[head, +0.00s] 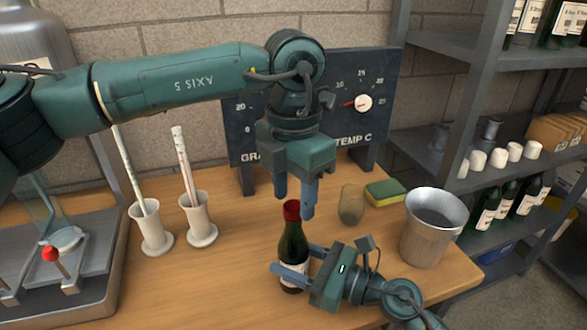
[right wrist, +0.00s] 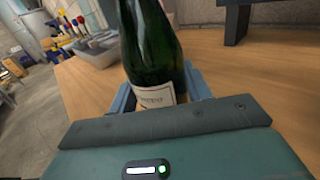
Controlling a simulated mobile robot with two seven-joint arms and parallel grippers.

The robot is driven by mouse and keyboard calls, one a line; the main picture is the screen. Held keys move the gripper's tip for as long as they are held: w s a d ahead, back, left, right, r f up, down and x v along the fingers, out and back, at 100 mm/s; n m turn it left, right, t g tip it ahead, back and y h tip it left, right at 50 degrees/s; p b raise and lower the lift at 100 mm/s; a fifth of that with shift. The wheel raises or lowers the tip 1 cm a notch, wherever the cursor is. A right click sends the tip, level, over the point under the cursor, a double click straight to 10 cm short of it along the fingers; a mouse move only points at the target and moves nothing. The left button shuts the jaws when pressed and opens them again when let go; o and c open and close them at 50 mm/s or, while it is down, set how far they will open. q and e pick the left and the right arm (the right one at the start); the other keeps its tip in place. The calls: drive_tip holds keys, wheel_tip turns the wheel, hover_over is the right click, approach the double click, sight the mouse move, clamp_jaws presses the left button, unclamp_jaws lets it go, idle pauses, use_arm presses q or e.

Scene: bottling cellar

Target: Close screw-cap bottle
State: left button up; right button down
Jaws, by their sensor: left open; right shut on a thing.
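A dark green bottle (head: 293,246) with a white label stands upright on the wooden table. A red cap (head: 291,210) sits on its neck. My right gripper (head: 290,274) is shut on the lower part of the bottle, from the right. In the right wrist view the bottle (right wrist: 152,55) rises between the fingers, its top out of the picture. My left gripper (head: 295,195) points down at the cap, its open fingers apart, one to each side of the cap's top in the picture. I cannot tell whether they touch the cap.
A metal bucket (head: 432,228), a sponge (head: 385,192) and a brownish cup-like object (head: 351,204) stand to the right. White holders (head: 199,220) with tubes stand to the left. A dial board (head: 340,100) stands behind; shelves (head: 470,110) hold bottles at right.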

use_arm(q)
drive_tip(key=shift+f, duration=0.55)
clamp_jaws()
drive_tip(key=shift+o, duration=0.7)
unclamp_jaws()
wheel_tip(320, 180, up, 12)
